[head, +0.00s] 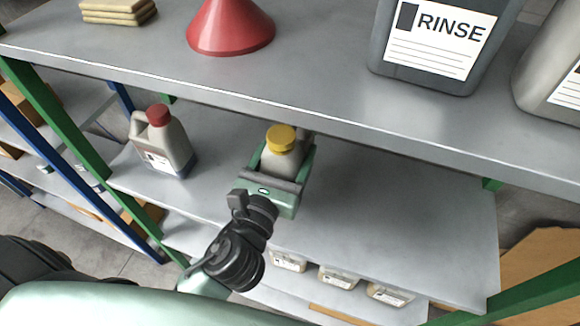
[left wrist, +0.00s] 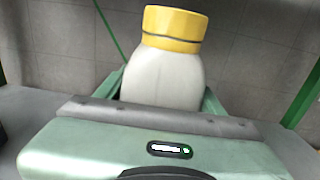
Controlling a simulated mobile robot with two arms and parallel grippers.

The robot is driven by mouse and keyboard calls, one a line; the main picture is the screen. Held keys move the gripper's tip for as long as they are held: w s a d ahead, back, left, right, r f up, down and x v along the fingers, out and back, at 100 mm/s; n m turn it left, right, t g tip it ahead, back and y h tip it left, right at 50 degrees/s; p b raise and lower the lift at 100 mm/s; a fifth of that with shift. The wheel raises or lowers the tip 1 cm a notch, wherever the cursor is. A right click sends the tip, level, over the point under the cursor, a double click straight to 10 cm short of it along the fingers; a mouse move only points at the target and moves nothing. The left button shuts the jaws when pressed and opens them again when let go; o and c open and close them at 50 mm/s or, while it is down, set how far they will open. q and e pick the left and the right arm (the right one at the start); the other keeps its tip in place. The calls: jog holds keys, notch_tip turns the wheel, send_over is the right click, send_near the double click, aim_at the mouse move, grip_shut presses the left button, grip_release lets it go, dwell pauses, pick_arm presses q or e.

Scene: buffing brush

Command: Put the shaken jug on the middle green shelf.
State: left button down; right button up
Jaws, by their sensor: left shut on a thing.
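A pale jug with a yellow cap (head: 284,147) is held between the fingers of my left gripper (head: 283,165). It is upright over the middle shelf (head: 380,205) of the green-posted rack; I cannot tell whether its base touches the shelf. In the left wrist view the jug (left wrist: 165,75) stands between the jaws, and its lower part is hidden behind the gripper body. My left arm reaches in from below. My right gripper is not in view.
A jug with a red cap (head: 165,145) stands to the left on the same shelf. The top shelf (head: 320,85) overhangs, carrying a red funnel (head: 230,28) and a grey RINSE container (head: 440,45). Several containers (head: 338,278) sit on the lower shelf. The middle shelf's right part is clear.

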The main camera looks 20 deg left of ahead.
pick_arm(q)
jog(key=f, duration=0.2)
jog(key=f+b, duration=0.1)
jog(key=f, duration=0.1)
jog(key=shift+w, duration=0.25)
jog(key=shift+f, duration=0.35)
jog(key=shift+s, duration=0.1)
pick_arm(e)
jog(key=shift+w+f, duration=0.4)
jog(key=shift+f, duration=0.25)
pick_arm(q)
jog(key=shift+f, duration=0.15)
jog(key=shift+c, duration=1.1)
grip_release()
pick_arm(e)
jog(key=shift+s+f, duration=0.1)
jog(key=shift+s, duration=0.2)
